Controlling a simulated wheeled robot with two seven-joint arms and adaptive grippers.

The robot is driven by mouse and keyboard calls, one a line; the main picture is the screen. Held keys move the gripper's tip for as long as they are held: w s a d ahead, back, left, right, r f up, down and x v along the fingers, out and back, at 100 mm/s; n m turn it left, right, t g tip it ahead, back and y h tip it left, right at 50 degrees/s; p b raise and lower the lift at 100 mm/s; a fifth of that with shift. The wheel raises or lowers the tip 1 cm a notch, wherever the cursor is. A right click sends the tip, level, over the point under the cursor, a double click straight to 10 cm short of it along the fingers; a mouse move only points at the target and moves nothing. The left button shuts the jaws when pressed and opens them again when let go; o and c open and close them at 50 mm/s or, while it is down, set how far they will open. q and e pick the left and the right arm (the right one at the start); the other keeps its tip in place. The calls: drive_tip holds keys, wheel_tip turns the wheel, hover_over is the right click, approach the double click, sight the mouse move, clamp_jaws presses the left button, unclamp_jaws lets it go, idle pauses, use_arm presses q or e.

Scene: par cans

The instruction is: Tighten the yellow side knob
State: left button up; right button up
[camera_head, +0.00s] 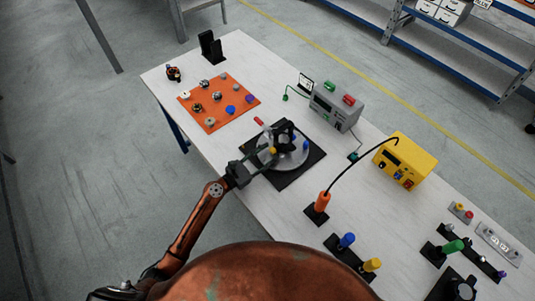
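The yellow side knob (272,151) is small and sits on the left side of a round grey par can (290,160). The can has a black yoke (284,133) and lies on a square black mat (311,163) mid-table. A blue knob (306,145) is on its opposite side. My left gripper (268,153) reaches in from the lower left with its fingers apart, the yellow knob by their tips. Whether the fingers touch the knob is too small to tell. My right gripper is not seen.
An orange board (219,110) with several small parts lies at upper left. A grey box (334,108) and a yellow meter (404,161) stand to the right. An orange-handled tool (322,201) and blue and yellow handles (372,265) stand in front.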

use_arm(q)
drive_tip(key=v, duration=1.2)
drive_tip(key=shift+s, duration=0.1)
